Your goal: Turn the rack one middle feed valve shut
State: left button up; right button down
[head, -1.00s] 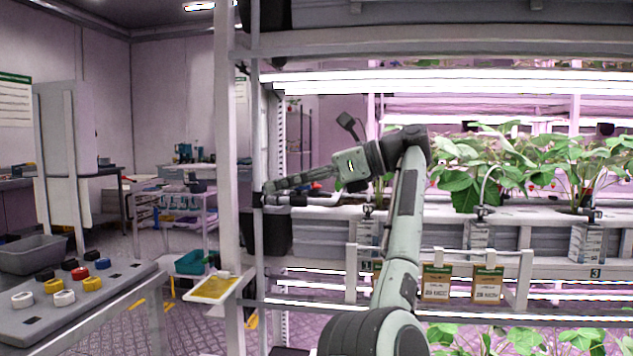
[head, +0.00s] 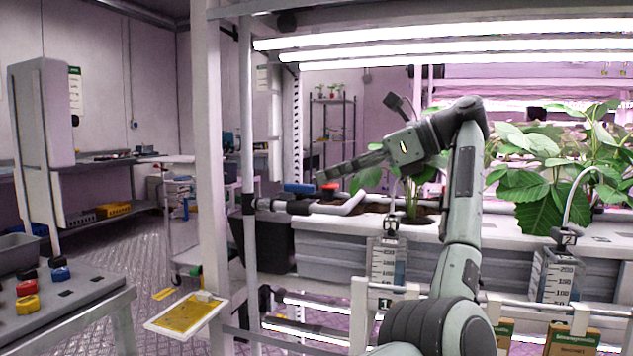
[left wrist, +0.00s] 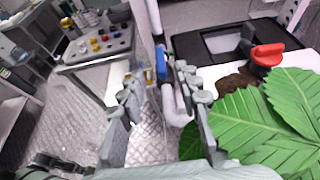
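A valve with a blue handle (head: 298,187) sits on the pipe at the left end of the middle tier in the head view. The blue handle also shows in the left wrist view (left wrist: 161,62), upright on a light grey pipe. A red handle (head: 330,188) is just to its right; the left wrist view shows it (left wrist: 267,52) at the planter's end. My left gripper (head: 322,178) is beside and above these handles. In the left wrist view its fingers (left wrist: 158,84) are spread, with the blue handle beyond and between them, not gripped. My right gripper is out of view.
The rack's upright post (head: 212,150) stands left of the valves. A bench with coloured knobs (head: 75,290) is at the left, with open floor between.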

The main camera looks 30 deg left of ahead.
aim_at(311, 185)
pick_arm(q)
jog(key=x, duration=0.5)
grip_shut()
